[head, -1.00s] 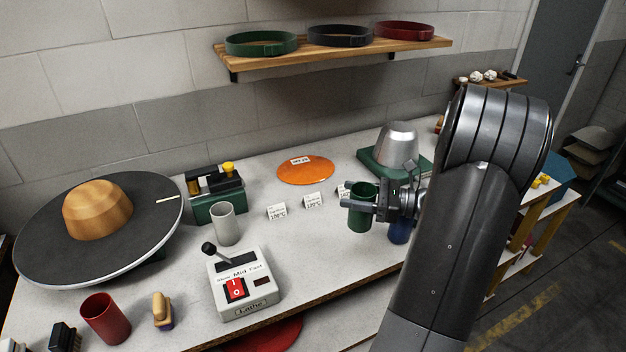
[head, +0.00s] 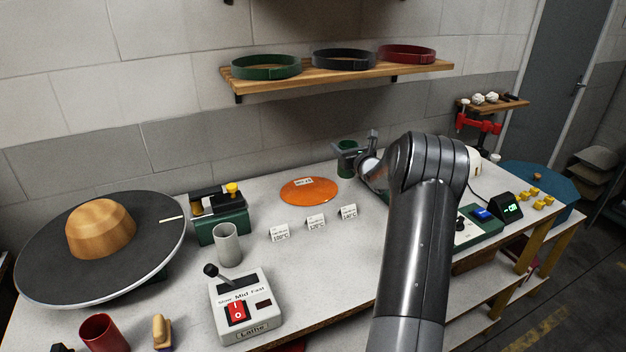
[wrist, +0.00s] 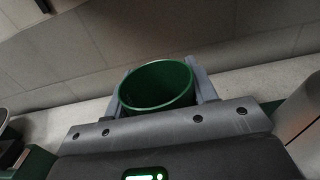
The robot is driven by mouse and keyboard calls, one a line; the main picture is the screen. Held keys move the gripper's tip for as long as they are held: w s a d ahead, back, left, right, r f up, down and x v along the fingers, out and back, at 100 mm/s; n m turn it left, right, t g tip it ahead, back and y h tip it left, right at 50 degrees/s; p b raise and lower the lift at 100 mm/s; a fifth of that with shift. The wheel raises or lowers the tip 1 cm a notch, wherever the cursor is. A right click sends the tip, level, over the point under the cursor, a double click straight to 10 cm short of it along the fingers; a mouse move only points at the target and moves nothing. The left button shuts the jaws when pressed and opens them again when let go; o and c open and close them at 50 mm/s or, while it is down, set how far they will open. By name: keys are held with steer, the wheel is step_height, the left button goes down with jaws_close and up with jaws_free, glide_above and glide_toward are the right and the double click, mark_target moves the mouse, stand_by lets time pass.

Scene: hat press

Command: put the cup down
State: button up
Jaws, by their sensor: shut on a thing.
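The green cup (head: 347,166) is upright at the back of the white bench, near the wall, behind and right of the orange disc. My gripper (head: 357,150) is shut on it, with a finger on either side. In the wrist view the green cup (wrist: 157,88) shows its open rim and empty inside between the two fingers (wrist: 158,90). The cup's base is hard to see, so I cannot tell whether it touches the bench top.
An orange disc (head: 309,191) lies on the bench (head: 330,255) left of the cup. Several small temperature cards (head: 316,222) stand in front. A grey cup (head: 227,245) and lathe control box (head: 244,305) are left. A shelf (head: 345,76) with three hat bands hangs above.

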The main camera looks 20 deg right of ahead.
steer(key=shift+w+a+f, duration=1.05)
steer(key=shift+w+f, duration=0.2)
steer(key=shift+f, duration=0.4)
steer(key=shift+w+a+f, duration=1.1)
steer(key=shift+w+f, duration=0.15)
steer(key=shift+f, duration=0.45)
steer(key=shift+w+a+f, duration=1.05)
steer(key=shift+w+f, duration=0.2)
steer(key=shift+f, duration=0.4)
steer(key=shift+f, duration=0.15)
steer(key=o, duration=1)
